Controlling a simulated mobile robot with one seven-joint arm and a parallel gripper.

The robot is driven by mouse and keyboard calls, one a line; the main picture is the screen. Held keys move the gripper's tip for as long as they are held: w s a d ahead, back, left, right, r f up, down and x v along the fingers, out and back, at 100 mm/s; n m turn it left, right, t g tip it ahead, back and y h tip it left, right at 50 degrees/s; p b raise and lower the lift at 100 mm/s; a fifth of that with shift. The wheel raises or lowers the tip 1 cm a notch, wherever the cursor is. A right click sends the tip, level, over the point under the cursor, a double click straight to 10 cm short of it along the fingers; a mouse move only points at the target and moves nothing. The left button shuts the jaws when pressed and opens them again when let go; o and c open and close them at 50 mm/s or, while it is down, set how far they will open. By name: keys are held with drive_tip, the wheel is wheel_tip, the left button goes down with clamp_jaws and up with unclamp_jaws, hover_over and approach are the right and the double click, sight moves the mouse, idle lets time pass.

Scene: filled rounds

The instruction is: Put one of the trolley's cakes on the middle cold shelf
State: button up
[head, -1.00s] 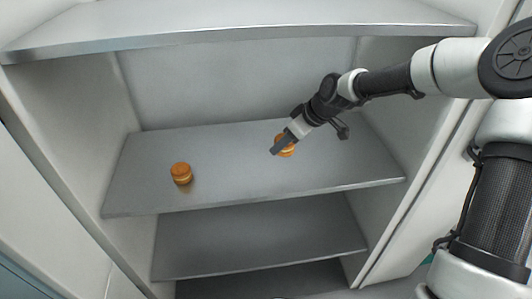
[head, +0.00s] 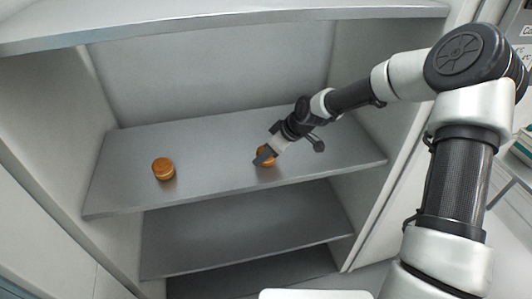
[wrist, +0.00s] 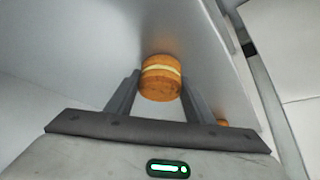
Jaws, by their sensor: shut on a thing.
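My gripper (head: 262,157) is shut on a round orange-brown cake (head: 269,155) with a pale filling band. In the wrist view this cake (wrist: 161,78) sits upright between the two fingers. It is at or just above the grey shelf (head: 220,140) below the top one, right of its middle; I cannot tell whether it touches. In the head view my fingers partly hide it. A second cake (head: 163,169) stands upright on the left part of the same shelf. A small orange piece (wrist: 222,122) shows beyond the right finger in the wrist view.
The top shelf (head: 200,30) spans above my gripper. A lower shelf (head: 240,235) and a darker one beneath it look empty. The right side wall (head: 390,135) of the cabinet is close to my arm. The shelf between the two cakes is clear.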

drive_tip(key=o, duration=0.7)
drive_tip(key=shift+o, duration=0.2)
drive_tip(key=shift+r+p, duration=0.3)
drive_tip(key=shift+p, duration=0.05)
drive_tip(key=shift+s+d+r, duration=0.1)
drive_tip(key=shift+d+r, duration=0.15)
drive_tip(key=shift+d, duration=0.05)
drive_tip(key=v, duration=1.1)
drive_tip(key=shift+p, duration=0.3)
drive_tip(key=shift+s, duration=0.1)
